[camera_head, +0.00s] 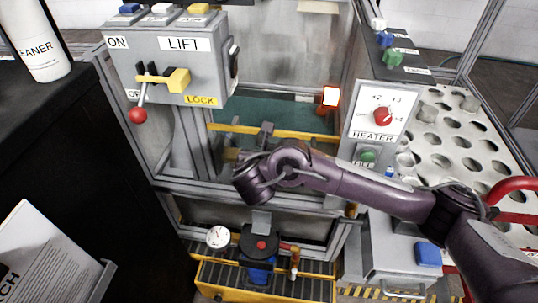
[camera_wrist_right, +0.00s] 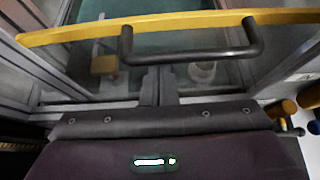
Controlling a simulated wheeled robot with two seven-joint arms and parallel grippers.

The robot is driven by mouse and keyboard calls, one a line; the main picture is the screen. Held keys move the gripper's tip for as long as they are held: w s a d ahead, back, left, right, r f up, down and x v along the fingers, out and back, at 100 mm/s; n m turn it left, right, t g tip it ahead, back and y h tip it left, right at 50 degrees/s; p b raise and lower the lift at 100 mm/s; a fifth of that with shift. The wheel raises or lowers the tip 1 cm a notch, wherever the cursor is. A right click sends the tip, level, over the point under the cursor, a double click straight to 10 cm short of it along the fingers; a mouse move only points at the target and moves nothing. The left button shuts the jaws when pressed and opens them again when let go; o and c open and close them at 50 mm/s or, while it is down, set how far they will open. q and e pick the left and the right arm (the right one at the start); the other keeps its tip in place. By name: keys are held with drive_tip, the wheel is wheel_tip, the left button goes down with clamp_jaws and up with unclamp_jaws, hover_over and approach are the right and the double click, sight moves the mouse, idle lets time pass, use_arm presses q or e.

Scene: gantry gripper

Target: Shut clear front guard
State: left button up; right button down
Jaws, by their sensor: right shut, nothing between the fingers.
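The clear front guard shows as a see-through panel with a yellow bar (camera_head: 285,134) across the middle of the machine in the head view. In the right wrist view the yellow bar (camera_wrist_right: 80,32) crosses the top, with a dark U-shaped handle (camera_wrist_right: 190,53) on it. My right gripper (camera_wrist_right: 158,86) is shut and empty, just below the handle in that view; I cannot tell if it touches the guard. In the head view my right arm's wrist hides part of the guard's lower area. My left gripper is not in view.
A LIFT control box (camera_head: 172,62) with a red-knobbed lever (camera_head: 138,114) stands at left. A heater panel (camera_head: 374,119) with a red dial stands at right, beside a perforated grey table (camera_head: 448,125). A pump with a gauge (camera_head: 218,237) sits below. A dark cabinet fills the left.

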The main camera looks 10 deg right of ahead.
wheel_tip(320, 180, up, 12)
drive_tip(key=p, duration=0.9)
drive_tip(key=shift+f+p, duration=0.2)
drive_tip(key=shift+p, duration=0.15)
drive_tip(key=shift+w+r, duration=0.1)
drive_tip(key=shift+r, duration=0.05)
